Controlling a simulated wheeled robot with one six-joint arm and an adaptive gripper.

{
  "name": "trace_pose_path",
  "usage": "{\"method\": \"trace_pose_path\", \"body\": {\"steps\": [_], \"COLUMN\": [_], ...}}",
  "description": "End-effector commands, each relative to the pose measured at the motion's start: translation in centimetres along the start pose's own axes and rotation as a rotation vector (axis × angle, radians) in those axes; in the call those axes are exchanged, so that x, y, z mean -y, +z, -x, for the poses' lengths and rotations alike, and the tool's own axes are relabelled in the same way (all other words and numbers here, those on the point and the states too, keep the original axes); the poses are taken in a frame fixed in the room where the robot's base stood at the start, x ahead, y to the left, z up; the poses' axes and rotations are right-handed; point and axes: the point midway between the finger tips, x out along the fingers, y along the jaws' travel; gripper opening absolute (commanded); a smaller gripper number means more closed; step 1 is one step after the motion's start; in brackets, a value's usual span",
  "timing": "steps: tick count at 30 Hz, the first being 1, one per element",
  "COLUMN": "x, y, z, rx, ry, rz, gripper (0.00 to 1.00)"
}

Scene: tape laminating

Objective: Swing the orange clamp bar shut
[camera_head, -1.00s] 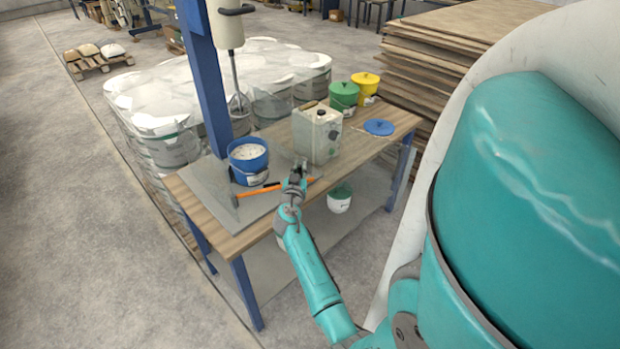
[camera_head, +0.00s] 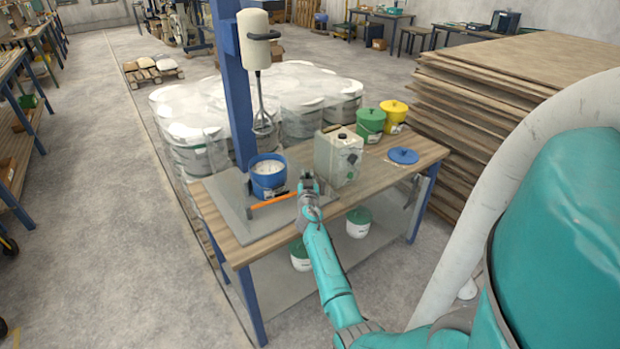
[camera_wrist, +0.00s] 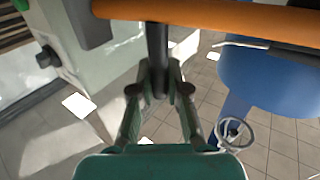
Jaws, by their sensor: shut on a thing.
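The orange clamp bar (camera_head: 272,201) lies in front of the blue bucket (camera_head: 268,182), over the grey plate on the bench. In the wrist view the bar (camera_wrist: 215,20) spans the top of the picture, and a dark upright handle (camera_wrist: 157,40) comes down from it. My gripper (camera_head: 308,184) is at the bar's right end. In the wrist view my gripper (camera_wrist: 160,88) is shut on the dark handle, one finger on each side. The bar's right end is partly hidden by my gripper in the head view.
A pale canister (camera_head: 338,157) stands behind my gripper, close to its right. A mixer (camera_head: 262,90) hangs above the blue bucket on a blue post (camera_head: 236,90). A blue lid (camera_head: 403,155) lies on the right of the bench. The grey plate (camera_head: 222,200) is bare at its left.

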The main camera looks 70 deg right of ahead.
Motion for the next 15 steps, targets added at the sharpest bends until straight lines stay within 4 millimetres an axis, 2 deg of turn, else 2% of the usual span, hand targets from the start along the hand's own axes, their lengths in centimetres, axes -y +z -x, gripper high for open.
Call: {"method": "trace_pose_path", "body": {"steps": [5,6,9,15], "x": [0.22,0.23,0.18,0.09], "y": [0.15,0.15,0.13,0.07], "z": [0.1,0.11,0.09,0.07], "rx": [0.002,0.002,0.002,0.001], "ry": [-0.004,-0.004,-0.003,-0.002], "rz": [0.0,0.0,0.0,0.0], "gripper": [0.0,0.2,0.41,0.41]}}
